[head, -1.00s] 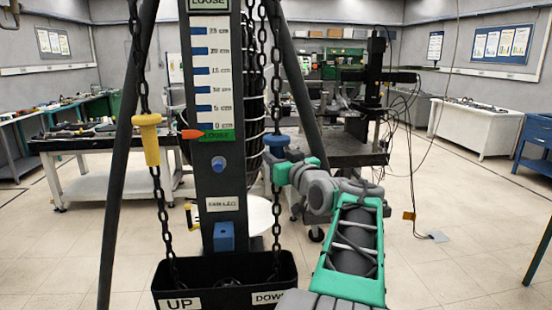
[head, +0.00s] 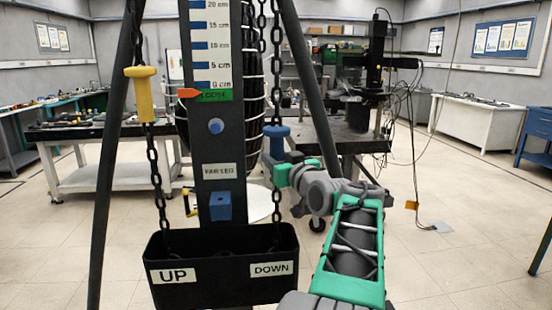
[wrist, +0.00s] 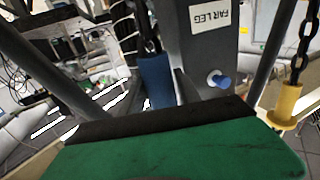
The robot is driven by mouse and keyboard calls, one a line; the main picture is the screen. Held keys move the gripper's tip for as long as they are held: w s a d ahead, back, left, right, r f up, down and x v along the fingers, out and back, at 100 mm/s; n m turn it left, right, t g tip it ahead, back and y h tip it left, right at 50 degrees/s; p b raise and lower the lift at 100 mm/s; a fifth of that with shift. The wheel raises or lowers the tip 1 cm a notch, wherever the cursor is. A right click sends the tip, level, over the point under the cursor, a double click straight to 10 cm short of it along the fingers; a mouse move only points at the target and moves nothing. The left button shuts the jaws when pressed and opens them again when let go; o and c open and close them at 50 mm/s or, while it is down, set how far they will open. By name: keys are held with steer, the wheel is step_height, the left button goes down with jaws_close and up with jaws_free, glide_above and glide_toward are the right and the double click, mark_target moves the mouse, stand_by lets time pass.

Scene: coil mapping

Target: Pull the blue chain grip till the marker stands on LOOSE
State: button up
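The blue chain grip (head: 277,133) hangs on the right-hand chain, above the DOWN label. My gripper (head: 275,160) is at the grip's lower body and appears shut on it; the fingertips are partly hidden. In the wrist view the blue grip (wrist: 155,78) stands just beyond the dark pad of my green finger (wrist: 180,145). The orange marker (head: 188,93) points right at the upper part of the green LOOSE band (head: 215,96), just below the 0 cm mark on the scale. The yellow grip (head: 140,92) hangs higher on the left chain; it also shows in the wrist view (wrist: 286,106).
A black chain bin (head: 222,240) with UP and DOWN labels sits below the dark column (head: 217,150). Dark tripod legs (head: 310,90) flank it. A blue knob (head: 215,126) and blue block (head: 220,207) are on the column. Workbenches stand behind; floor at right is open.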

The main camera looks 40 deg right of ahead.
steer(key=shift+o, duration=1.4)
steer(key=shift+r, duration=0.1)
steer(key=v, duration=0.7)
steer(key=shift+s+b, duration=0.4)
steer(key=shift+b, duration=0.05)
steer(key=shift+a, duration=0.15)
